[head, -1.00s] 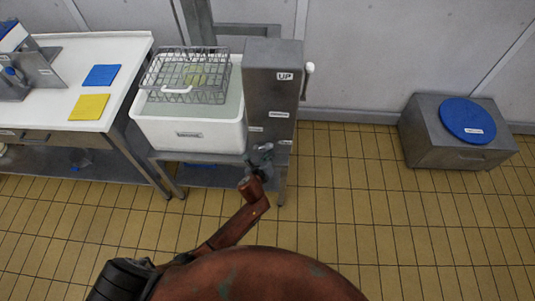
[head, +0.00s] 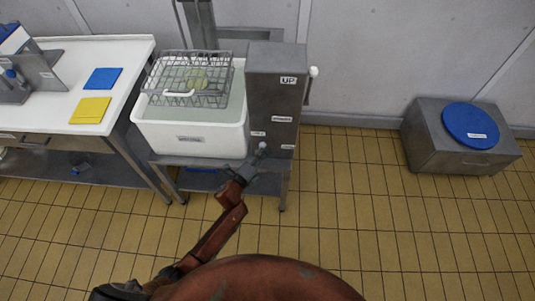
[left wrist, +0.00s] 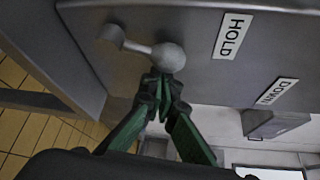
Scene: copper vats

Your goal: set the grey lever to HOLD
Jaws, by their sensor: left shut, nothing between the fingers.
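The grey lever (left wrist: 139,46) has a round knob. In the left wrist view it runs from its pivot at the upper left to the knob, beside the HOLD label (left wrist: 232,36); the DOWN label (left wrist: 275,90) lies farther right. In the head view the knob (head: 263,146) shows low on the front of the grey metal housing (head: 262,95). My left gripper (left wrist: 161,78) is shut and empty. Its fingertips are right at the knob, apparently touching its edge; a small gap cannot be ruled out. My right gripper is not in view.
A white tub (head: 190,138) with a wire basket (head: 190,80) stands left of the housing. A white-knobbed handle (head: 313,73) is on the housing's right side, near the UP label (head: 288,80). A worktable (head: 60,100) is left. A metal box (head: 425,140) with a blue lid (head: 470,125) is right.

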